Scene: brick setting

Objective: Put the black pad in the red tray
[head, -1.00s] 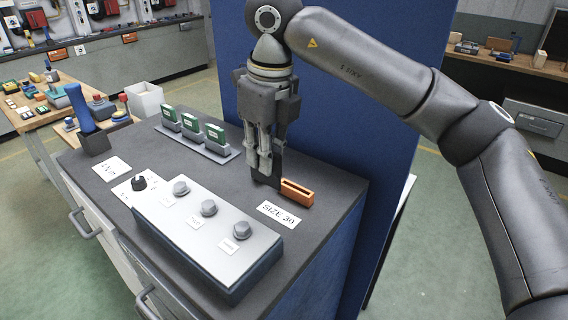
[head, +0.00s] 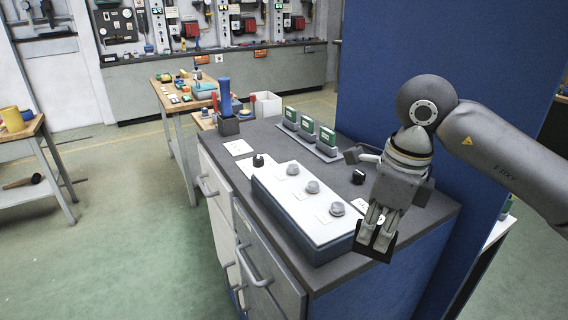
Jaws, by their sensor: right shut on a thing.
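My right gripper (head: 376,228) is at the front right of the grey cabinet top. It points down and is shut on a dark flat piece, which looks like the black pad (head: 384,241). The fingers partly cover the piece, and it looks held above the cabinet's right edge. I cannot make out a red tray; only small red items (head: 252,103) show by the wooden bench at the back. My left gripper is not in view.
A sloped panel with grey knobs (head: 312,187) stands on the cabinet top (head: 268,140). Behind are green-and-grey units (head: 308,127), a black knob-like thing (head: 357,178) and a grey handle-like thing. A blue wall (head: 400,60) stands at the right. Open floor (head: 120,230) lies at the left.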

